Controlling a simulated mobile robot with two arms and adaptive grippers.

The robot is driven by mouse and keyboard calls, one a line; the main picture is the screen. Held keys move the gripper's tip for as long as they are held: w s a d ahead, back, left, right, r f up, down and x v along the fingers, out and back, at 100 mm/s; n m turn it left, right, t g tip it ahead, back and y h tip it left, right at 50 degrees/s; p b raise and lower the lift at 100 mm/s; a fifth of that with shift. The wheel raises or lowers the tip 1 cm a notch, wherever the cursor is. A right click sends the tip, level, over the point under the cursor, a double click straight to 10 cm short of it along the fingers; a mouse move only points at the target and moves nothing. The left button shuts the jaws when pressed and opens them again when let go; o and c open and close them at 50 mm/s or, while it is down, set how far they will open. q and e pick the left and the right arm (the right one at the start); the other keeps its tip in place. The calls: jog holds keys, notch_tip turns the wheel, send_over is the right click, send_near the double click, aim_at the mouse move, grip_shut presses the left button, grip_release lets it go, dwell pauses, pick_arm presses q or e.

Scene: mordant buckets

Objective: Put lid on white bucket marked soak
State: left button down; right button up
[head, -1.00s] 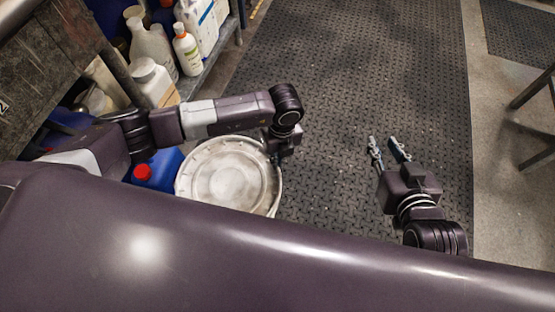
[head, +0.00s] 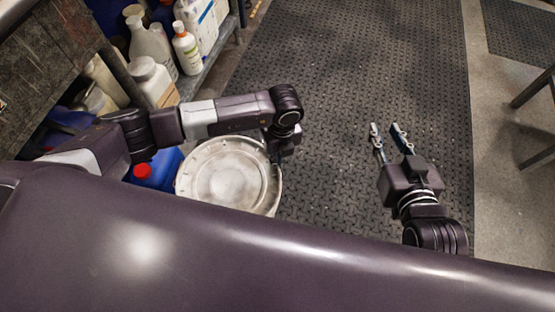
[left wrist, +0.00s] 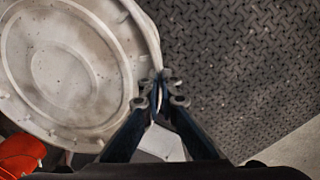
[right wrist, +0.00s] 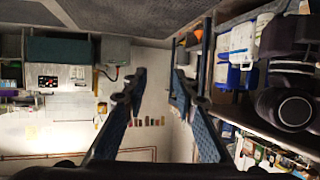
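A round, dirty-white lid (head: 225,172) with a raised rim lies flat below my left arm in the head view. It fills the upper left of the left wrist view (left wrist: 70,75). My left gripper (head: 275,155) is at the lid's right edge; in the left wrist view its fingertips (left wrist: 160,82) close together on the rim. The bucket cannot be clearly told apart beneath the lid, and no "soak" mark is readable. My right gripper (head: 386,132) is open and empty above the floor mat, its fingers apart in the right wrist view (right wrist: 157,85).
A blue container (head: 165,168) with a red cap stands left of the lid. Bottles and jugs (head: 186,48) stand on a low shelf at upper left. A wooden bench (head: 45,65) is at far left. The dark mat (head: 340,70) is clear ahead and right.

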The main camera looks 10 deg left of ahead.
pick_arm(q)
jog(key=shift+f, duration=0.1)
pick_arm(e)
jog(key=shift+w+a+r, duration=0.1)
jog(key=shift+r, duration=0.15)
jog(key=shift+w+r, duration=0.15)
jog(key=shift+r, duration=0.1)
pick_arm(q)
jog(key=shift+f, duration=0.1)
pick_arm(e)
jog(key=shift+r+t, duration=0.1)
jog(key=shift+t, duration=0.2)
pick_arm(q)
jog(key=shift+f, duration=0.1)
pick_arm(e)
jog(key=shift+w+a+r, duration=0.15)
jog(key=shift+r, duration=0.15)
jog(key=shift+r, duration=0.1)
pick_arm(q)
jog(key=shift+f, duration=0.1)
pick_arm(e)
jog(key=shift+w+r+t, duration=0.15)
jog(key=shift+r+t, duration=0.1)
jog(key=shift+t, duration=0.05)
